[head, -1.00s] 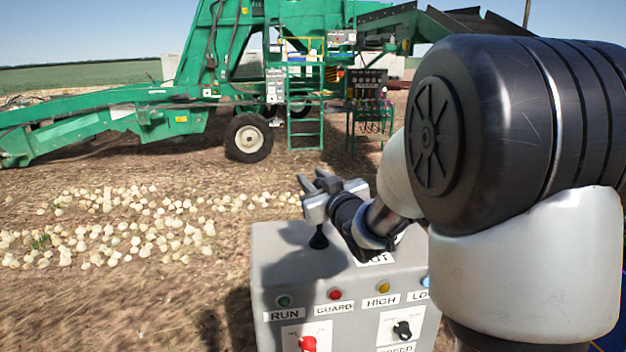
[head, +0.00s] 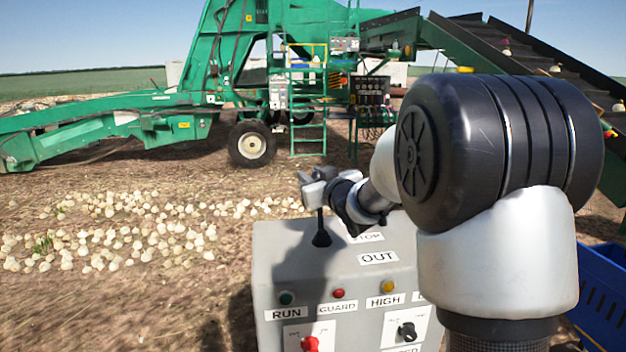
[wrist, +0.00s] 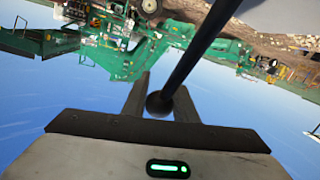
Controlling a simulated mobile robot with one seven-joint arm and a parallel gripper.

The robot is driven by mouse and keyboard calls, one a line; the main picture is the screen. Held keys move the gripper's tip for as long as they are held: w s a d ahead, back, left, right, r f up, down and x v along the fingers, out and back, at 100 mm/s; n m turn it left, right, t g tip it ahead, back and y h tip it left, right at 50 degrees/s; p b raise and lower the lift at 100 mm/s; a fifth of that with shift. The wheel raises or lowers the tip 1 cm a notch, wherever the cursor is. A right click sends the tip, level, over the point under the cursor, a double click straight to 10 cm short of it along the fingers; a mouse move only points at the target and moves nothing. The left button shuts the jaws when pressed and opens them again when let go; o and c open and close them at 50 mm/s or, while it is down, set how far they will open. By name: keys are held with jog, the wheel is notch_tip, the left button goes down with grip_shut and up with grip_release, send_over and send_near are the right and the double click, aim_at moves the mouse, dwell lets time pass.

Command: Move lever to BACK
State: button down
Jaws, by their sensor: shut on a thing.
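The lever (head: 321,224) rises from a black boot on top of the grey control box. Its dark shaft is seen just below my gripper in the head view and stands nearly upright there. My gripper (head: 308,182) is shut on the lever's top, above the box's left part. In the wrist view, the shaft (wrist: 198,58) runs down to a round dark knob (wrist: 158,104) between the two fingers of my gripper (wrist: 161,88). The lever's position labels are partly hidden by my arm; "OUT" (head: 378,257) is readable.
The grey control box (head: 262,265) carries RUN, GUARD and HIGH lamps, a red knob (head: 310,343) and a black knob (head: 407,330). Onions (head: 110,230) lie on the ground to the left. The green elevator machine (head: 215,60) stands behind. A blue crate (head: 605,300) is at right.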

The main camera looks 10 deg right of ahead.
jog(key=shift+s+f, duration=0.15)
jog(key=shift+f, duration=0.75)
jog(key=c, duration=1.6)
grip_release()
jog(key=shift+o, duration=0.8)
jog(key=shift+r, duration=0.35)
jog(key=v, duration=1.7)
jog(key=shift+s+b, duration=0.2)
jog(key=shift+b, duration=0.2)
jog(key=shift+r, duration=0.15)
